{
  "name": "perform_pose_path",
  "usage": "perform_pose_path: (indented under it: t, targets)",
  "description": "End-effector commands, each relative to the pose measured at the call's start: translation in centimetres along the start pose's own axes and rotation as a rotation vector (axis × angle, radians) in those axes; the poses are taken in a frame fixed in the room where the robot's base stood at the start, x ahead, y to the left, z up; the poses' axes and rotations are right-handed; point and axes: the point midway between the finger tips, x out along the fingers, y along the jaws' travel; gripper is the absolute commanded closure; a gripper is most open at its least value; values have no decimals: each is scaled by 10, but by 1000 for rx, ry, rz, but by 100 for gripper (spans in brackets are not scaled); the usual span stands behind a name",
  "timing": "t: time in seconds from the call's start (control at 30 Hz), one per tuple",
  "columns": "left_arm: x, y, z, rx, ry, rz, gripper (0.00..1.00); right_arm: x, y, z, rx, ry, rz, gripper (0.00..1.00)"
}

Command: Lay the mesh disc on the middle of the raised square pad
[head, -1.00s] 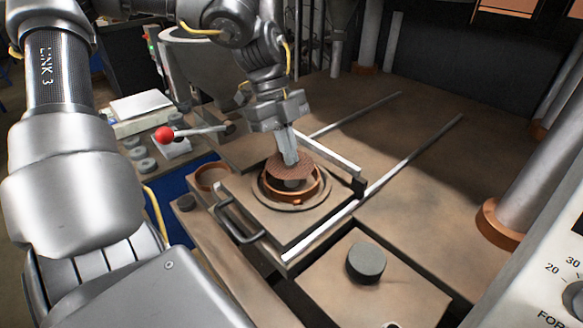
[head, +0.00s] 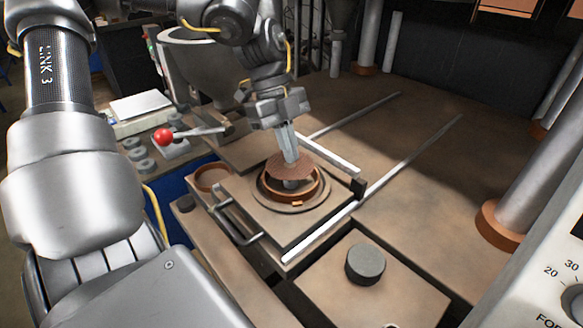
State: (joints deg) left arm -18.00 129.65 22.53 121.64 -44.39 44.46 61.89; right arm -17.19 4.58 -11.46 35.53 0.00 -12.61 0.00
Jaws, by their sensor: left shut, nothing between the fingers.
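The brown mesh disc (head: 285,166) lies over the back part of a copper-coloured ring (head: 297,203) and looks tilted. A grey hub (head: 291,184) shows under its front edge. The ring sits on a round base on a raised square plate (head: 262,221). My left gripper (head: 291,158) points down at the disc from above, its fingers closed together and empty. The fingertips are at the disc's upper face; whether they touch it I cannot tell. Another square plate (head: 414,295) is at the lower right. My right gripper is not in view.
A dark round block (head: 366,264) stands on the lower right plate. A bent handle (head: 238,225) and metal rails (head: 410,163) flank the ring plate. The bench right of the rails is largely clear.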

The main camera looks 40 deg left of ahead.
Motion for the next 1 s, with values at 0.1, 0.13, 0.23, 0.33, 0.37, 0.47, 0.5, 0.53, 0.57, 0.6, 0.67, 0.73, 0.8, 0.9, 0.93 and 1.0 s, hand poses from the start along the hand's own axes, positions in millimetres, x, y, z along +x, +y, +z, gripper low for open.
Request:
perform_pose_path:
  t: [0.1,0.13,0.23,0.33,0.37,0.47,0.5,0.53,0.57,0.6,0.67,0.73,0.8,0.9,0.93,1.0]
  targets:
    - [-14,0,-6,0,-1,-2,100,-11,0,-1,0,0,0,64]
    - [-16,0,-7,0,-1,-2,100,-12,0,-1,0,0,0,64]
    - [-24,0,-10,0,0,-1,100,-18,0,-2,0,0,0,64]
    - [-32,0,-13,0,0,-1,100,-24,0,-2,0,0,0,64]
    - [-34,0,-14,0,0,-1,100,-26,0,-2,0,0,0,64]
    - [-42,0,-18,1,0,-2,100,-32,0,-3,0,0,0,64]
    - [-45,0,-19,1,0,-2,100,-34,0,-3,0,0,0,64]
    - [-48,0,-20,1,0,-2,100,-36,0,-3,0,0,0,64]
    - [-50,0,-21,1,0,-1,100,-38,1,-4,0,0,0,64]
    - [-53,0,-23,1,0,-1,100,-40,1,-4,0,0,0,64]
    - [-56,0,-24,1,1,-1,100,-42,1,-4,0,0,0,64]
    - [-58,0,-25,1,1,0,100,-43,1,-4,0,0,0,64]
    - [-58,0,-25,1,1,0,100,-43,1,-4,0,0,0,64]
    - [-57,0,-25,1,1,0,100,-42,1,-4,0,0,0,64]
    - [-57,0,-25,1,1,0,100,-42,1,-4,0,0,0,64]
    - [-57,0,-25,2,1,0,100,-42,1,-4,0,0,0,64]
